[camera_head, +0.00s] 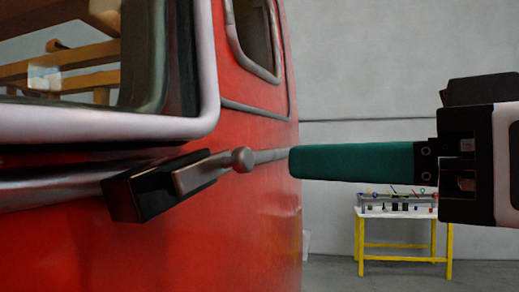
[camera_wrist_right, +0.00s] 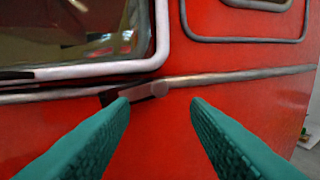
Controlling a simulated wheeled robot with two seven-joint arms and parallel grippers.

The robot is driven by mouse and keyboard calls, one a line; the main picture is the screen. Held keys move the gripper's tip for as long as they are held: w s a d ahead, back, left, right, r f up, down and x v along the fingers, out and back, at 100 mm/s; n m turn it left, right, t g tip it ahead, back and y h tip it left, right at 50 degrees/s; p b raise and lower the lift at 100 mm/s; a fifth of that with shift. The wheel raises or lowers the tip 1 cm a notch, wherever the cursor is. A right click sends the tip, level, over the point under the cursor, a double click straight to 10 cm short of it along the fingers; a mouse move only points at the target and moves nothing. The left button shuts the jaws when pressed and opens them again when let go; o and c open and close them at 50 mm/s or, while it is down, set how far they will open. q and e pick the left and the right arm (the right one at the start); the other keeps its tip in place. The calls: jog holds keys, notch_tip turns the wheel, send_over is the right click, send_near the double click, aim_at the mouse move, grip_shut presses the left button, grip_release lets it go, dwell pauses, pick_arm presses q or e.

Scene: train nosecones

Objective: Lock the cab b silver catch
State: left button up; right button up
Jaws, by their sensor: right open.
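The silver catch (camera_head: 207,170) is a metal lever with a round knob at its right end, set on a black block (camera_head: 150,192) on the red cab side, just below the window frame. In the right wrist view the catch (camera_wrist_right: 150,90) shows ahead, near the left fingertip and partly hidden by it. My right gripper (camera_head: 292,162) comes in from the right with green fingers; its tips are a little right of the knob, apart from it. In the right wrist view the gripper (camera_wrist_right: 160,102) is open, with nothing between its fingers. My left gripper is out of view.
The red cab wall (camera_head: 250,225) fills the left and middle. A silver-framed window (camera_head: 110,125) sits above the catch. A yellow-legged table (camera_head: 405,213) with small tools stands far behind on the right. The space around my right gripper is free.

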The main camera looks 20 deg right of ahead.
aim_at(249, 162)
jog(key=x, duration=0.4)
jog(key=shift+w+a+p, duration=0.25)
jog(key=shift+w+p, duration=0.05)
jog(key=shift+x, duration=1)
jog(key=shift+w+a, duration=0.25)
jog(key=shift+w, duration=0.15)
jog(key=shift+c, duration=1.1)
grip_shut()
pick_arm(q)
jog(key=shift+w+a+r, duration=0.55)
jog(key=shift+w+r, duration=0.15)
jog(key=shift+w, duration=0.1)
